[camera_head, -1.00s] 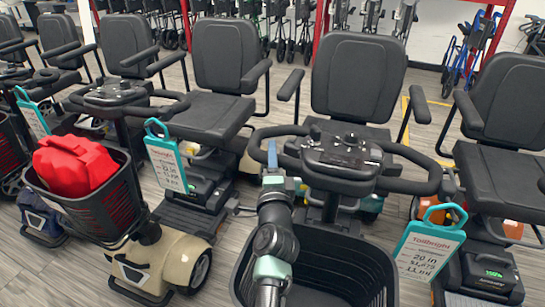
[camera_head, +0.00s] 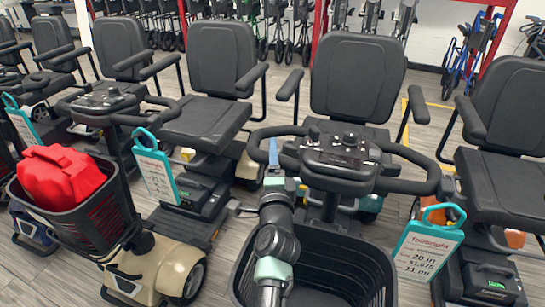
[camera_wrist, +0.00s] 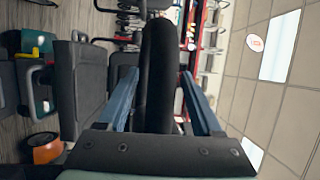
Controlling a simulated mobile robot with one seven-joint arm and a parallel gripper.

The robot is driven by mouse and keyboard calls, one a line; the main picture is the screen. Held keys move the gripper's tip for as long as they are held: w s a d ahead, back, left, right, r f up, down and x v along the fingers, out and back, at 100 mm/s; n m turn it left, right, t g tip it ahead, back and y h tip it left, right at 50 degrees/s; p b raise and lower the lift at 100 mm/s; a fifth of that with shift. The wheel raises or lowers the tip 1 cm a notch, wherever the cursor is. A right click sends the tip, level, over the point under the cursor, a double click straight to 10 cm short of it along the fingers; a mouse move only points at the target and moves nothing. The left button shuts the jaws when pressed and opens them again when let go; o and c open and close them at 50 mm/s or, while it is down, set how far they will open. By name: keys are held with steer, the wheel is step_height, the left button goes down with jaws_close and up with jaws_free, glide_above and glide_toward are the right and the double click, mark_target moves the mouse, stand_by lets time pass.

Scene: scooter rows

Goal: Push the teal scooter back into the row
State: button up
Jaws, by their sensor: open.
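The scooter in front of me has a black seat (camera_head: 358,75), a dark tiller with a looped handlebar (camera_head: 410,185), and a black front basket (camera_head: 350,265). My gripper (camera_head: 272,152) is at the left loop of the handlebar. In the wrist view, its two blue fingers (camera_wrist: 160,100) stand apart on either side of a thick black bar (camera_wrist: 158,75), apparently the handlebar. I cannot tell whether they touch it.
Another scooter with a black seat (camera_head: 508,105) stands close on the right. Teal-framed price tags (camera_head: 428,245) hang beside them. Walkers and racks line the back.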

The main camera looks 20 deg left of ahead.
steer(key=shift+a, duration=0.2)
steer(key=shift+s, duration=0.1)
steer(key=shift+s+d, duration=0.1)
steer(key=shift+s, duration=0.15)
steer(key=p+v, duration=0.2)
steer(key=v, duration=1)
steer(key=shift+d+p, duration=0.15)
steer(key=shift+p, duration=0.15)
